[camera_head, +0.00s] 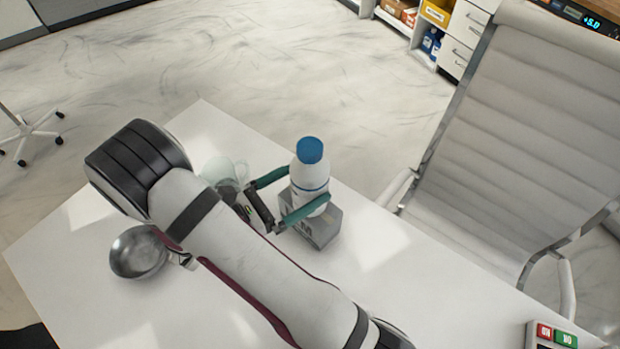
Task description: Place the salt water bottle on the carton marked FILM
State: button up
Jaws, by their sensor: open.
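The salt water bottle (309,172), white with a blue cap, stands upright on top of the grey carton (324,229), or appears to from this view. The carton's printed letters are partly hidden by a finger; an "M" shows. My gripper (298,195) is open, with one green finger on the bottle's left side and the other in front of its lower part. I cannot tell whether either finger touches the bottle. The bottle's base is partly hidden behind the front finger.
A metal bowl (139,253) sits on the white table (90,225) at the left. A clear glass vessel (218,168) stands behind my wrist, partly hidden. A white chair (520,130) stands at the table's right edge. A box with red and green keys (550,335) is at the lower right.

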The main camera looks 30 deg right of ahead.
jog(key=a, duration=1)
jog(key=shift+s, duration=0.4)
jog(key=s+d+r+m+g+y, duration=0.2)
jog(key=s+r+m+g+y, duration=0.1)
jog(key=s+m+y, duration=0.4)
jog(key=s+d+r+m+g+y, duration=0.25)
jog(key=s+m+y, duration=0.2)
jog(key=m, duration=0.45)
jog(key=s+a+m+t+y, duration=0.3)
jog(key=s+a+m+y, duration=0.1)
jog(key=m+y, duration=0.3)
jog(key=shift+s+a+r+m+y, duration=0.4)
jog(key=shift+a+r+y, duration=0.05)
jog(key=shift+a, duration=0.3)
jog(key=shift+t, duration=0.25)
